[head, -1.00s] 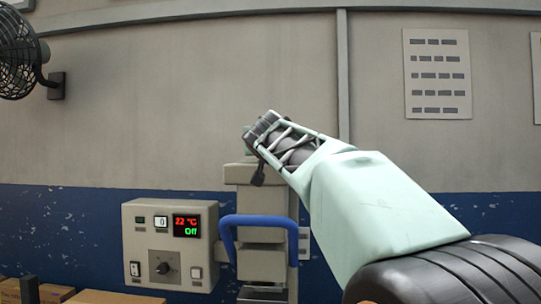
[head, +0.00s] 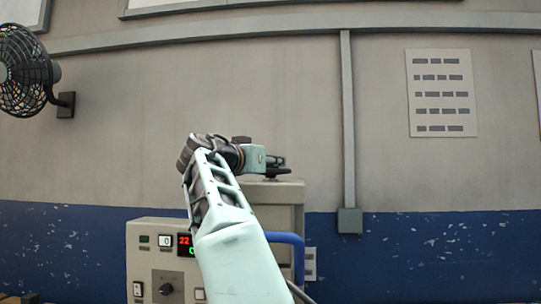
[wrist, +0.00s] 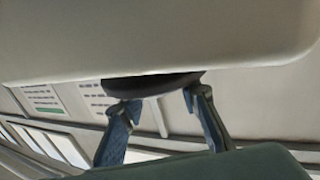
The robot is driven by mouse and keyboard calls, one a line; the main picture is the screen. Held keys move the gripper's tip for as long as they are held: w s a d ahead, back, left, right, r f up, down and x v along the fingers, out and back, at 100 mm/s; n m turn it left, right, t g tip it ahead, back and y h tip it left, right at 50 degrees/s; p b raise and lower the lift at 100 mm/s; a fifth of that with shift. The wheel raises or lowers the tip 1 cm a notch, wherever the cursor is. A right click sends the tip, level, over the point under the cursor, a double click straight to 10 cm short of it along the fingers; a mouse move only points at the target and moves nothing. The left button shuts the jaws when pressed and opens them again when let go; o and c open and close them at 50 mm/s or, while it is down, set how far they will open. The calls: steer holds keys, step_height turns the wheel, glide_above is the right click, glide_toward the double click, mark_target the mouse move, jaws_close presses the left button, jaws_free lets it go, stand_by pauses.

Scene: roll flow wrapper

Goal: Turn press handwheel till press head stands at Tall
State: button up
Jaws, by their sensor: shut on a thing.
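The press (head: 285,196) is a beige column with a flat top, partly hidden behind my arm. A dark handwheel (head: 270,179) sits low on its top. My gripper (head: 278,162) is at the handwheel, level with the press top. In the wrist view, the dark round rim of the handwheel (wrist: 152,86) lies between the two fingers of my gripper (wrist: 162,97), which is shut on it. The beige press body fills the top of that view. The press head and any height mark reading Tall are not visible.
A control box (head: 146,262) with a dial and a partly covered red display stands left of the press. A blue bar handle (head: 290,238) is on the press, partly behind my arm. A fan (head: 24,70) is on the wall at left.

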steer(key=shift+r+m+g+h+p, duration=0.1)
steer(key=shift+m+g+h+p, duration=0.3)
steer(key=shift+m+h+p, duration=0.3)
steer(key=shift+h+p, duration=0.35)
steer(key=shift+h, duration=0.05)
steer(key=o, duration=1.2)
steer(key=v, duration=1.2)
steer(key=shift+d, duration=0.1)
